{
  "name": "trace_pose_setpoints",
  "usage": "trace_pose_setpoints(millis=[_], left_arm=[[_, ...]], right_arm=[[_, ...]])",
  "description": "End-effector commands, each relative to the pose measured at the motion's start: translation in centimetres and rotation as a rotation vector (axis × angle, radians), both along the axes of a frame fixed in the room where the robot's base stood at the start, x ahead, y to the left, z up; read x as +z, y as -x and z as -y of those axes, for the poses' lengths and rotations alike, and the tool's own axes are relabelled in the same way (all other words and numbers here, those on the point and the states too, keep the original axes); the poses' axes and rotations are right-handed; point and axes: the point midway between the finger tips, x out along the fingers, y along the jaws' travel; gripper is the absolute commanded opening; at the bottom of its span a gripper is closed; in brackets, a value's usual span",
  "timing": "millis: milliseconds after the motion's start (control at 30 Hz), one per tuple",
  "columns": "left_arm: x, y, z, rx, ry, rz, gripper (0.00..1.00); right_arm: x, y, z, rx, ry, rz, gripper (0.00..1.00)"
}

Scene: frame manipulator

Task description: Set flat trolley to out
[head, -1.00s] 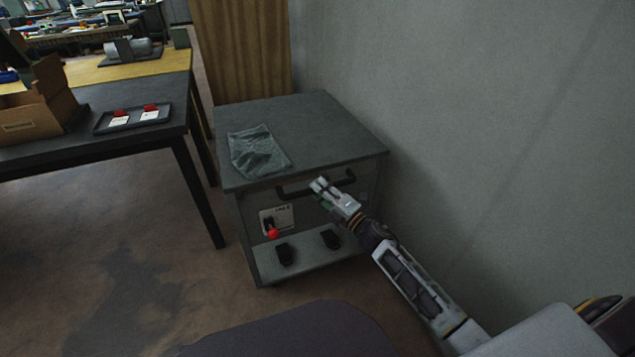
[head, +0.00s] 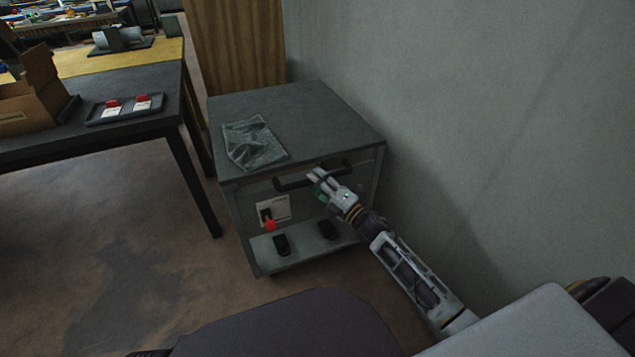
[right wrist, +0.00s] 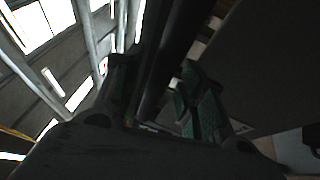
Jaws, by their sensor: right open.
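A grey flat-topped trolley (head: 310,115) stands against the wall in the head view. A dark bar handle (head: 290,184) runs across its front just below the top. A label plate with a red-knobbed lever (head: 269,225) and two black pedals (head: 280,245) are below it. My right gripper (head: 316,175) is at the handle, near its middle. In the right wrist view a dark bar (right wrist: 172,65) passes between the parted fingers of my right gripper (right wrist: 155,98); whether they touch it I cannot tell. My left gripper is not in view.
A crumpled grey cloth (head: 252,143) lies on the trolley top. A dark table (head: 85,75) to the left holds a cardboard box (head: 25,100) and a tray (head: 95,121) with red-topped items. The wall (head: 480,110) closes off the right; floor is open at lower left.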

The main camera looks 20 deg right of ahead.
Motion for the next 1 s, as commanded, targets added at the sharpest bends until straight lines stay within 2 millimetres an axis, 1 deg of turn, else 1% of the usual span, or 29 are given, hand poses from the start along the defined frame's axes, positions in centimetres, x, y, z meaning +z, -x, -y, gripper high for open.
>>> trace_pose_setpoints(millis=[167, 367, 567, 1000], left_arm=[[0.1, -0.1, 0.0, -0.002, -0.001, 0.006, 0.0], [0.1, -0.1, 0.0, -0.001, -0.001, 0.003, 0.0], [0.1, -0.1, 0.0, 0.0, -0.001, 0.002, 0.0], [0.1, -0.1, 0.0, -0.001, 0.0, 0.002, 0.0]], right_arm=[[0.1, 0.0, 0.1, -0.001, -0.001, 0.001, 0.41], [-0.1, 0.6, 0.3, -0.001, 0.0, 0.0, 0.41], [-0.4, 1.8, 0.9, -0.002, 0.0, -0.001, 0.41], [-1.1, 5.2, 2.5, -0.002, -0.001, -0.001, 0.41]])
